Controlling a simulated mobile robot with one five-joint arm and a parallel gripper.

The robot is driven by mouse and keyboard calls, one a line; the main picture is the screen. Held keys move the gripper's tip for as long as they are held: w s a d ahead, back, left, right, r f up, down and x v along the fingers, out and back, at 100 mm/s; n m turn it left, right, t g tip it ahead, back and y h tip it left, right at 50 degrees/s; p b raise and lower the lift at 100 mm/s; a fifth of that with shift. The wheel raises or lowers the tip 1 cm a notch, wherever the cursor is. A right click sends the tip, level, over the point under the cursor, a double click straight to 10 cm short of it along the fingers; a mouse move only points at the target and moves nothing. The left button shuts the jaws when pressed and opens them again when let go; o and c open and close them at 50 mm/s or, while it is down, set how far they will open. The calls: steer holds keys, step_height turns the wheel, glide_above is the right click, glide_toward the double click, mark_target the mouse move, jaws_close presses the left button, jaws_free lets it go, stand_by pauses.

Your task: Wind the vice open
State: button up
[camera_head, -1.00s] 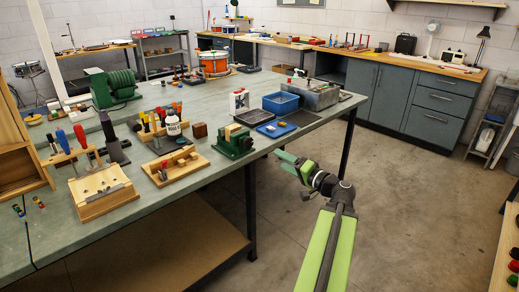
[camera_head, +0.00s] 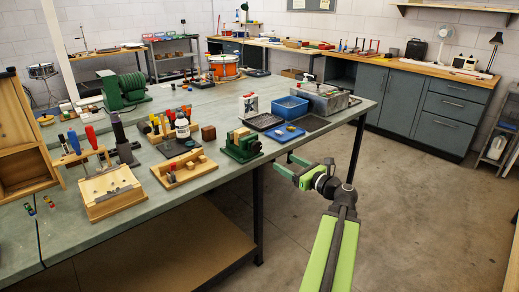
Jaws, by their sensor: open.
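The small green vice (camera_head: 241,147) stands near the bench's front edge, with a light wooden piece at its jaws. Whether the jaws grip that piece is too small to tell. A small light part at the vice's right side may be its handle. My gripper (camera_head: 291,166) is open and empty. It is off the bench edge, to the right of the vice and slightly lower in the picture, apart from it. Nothing hides the vice's front.
A wooden block rack (camera_head: 178,171) is left of the vice. The floor (camera_head: 420,210) at right is clear.

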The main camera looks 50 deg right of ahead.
mark_target(258, 147)
steer(key=w, duration=1)
steer(key=w+d, duration=0.1)
steer(key=w, duration=0.4)
steer(key=shift+w+d, duration=0.1)
steer(key=shift+w, duration=0.15)
steer(key=c, duration=1.4)
